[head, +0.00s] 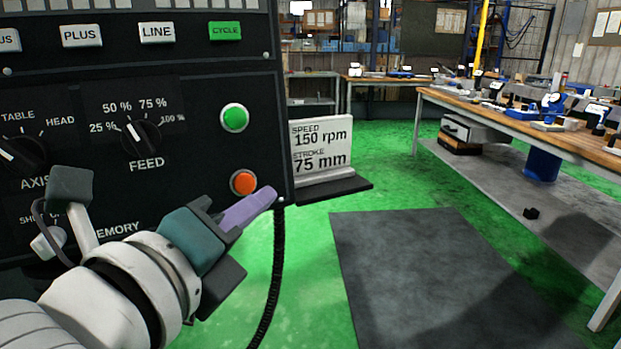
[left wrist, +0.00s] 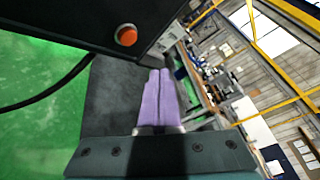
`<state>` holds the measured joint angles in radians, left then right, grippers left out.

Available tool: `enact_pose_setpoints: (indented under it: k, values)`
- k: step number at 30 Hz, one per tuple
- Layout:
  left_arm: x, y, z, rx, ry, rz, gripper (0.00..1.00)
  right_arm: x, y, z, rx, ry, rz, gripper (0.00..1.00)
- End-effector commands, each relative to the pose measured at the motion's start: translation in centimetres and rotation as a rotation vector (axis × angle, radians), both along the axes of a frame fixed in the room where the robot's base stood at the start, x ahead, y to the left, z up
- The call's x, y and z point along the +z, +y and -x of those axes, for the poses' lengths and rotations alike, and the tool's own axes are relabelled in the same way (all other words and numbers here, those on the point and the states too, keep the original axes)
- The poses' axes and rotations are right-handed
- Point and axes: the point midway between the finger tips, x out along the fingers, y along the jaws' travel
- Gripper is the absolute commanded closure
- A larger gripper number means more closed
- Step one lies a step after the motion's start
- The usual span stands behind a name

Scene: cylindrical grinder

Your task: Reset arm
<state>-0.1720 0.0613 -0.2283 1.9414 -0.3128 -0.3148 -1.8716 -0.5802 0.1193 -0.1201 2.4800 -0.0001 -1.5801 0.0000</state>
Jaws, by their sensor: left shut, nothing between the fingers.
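My left gripper (head: 272,194) reaches in from the lower left of the head view, in front of the black control panel (head: 190,200). Its purple fingers are shut with nothing between them, and they also show closed together in the left wrist view (left wrist: 160,75). The fingertips appear just right of and below the orange button (head: 243,182) in the head view; I cannot tell whether they touch the panel. In the left wrist view the orange button (left wrist: 126,36) is up and left of the fingertips, apart from them. My right gripper is out of view.
A green button (head: 235,118) and the feed knob (head: 141,137) are on the panel. A sign (head: 321,146) stands on a small shelf right of it. A black cable (head: 274,270) hangs below. A workbench (head: 520,120) stands right. The dark mat (head: 430,280) is clear.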

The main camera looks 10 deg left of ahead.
Motion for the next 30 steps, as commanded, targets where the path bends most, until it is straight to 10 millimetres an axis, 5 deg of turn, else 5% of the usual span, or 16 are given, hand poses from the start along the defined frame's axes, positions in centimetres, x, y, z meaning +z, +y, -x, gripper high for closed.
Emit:
enact_pose_setpoints:
  k: [4, 8, 15, 20, 22, 30]
  values:
    - [-0.7, 1.1, 1.2, 0.062, 0.119, 0.169, 1.0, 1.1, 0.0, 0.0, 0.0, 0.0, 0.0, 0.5]
    - [-2.4, 2.9, 4.4, 0.238, 0.361, 0.536, 1.0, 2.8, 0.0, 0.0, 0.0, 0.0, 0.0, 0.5]
    - [-4.9, 5.1, 14.6, 0.821, 0.752, 1.247, 1.0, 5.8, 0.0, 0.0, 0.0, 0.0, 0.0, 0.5]
    - [-4.6, 5.5, 21.7, 1.274, 0.853, 1.549, 1.0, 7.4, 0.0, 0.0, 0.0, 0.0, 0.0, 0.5]
    - [-3.0, 5.6, 24.1, 1.445, 0.857, 1.628, 1.0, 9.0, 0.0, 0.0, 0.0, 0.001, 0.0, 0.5]
    - [8.0, 5.6, 23.7, 1.423, 0.855, 1.621, 1.0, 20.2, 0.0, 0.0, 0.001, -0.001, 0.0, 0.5]
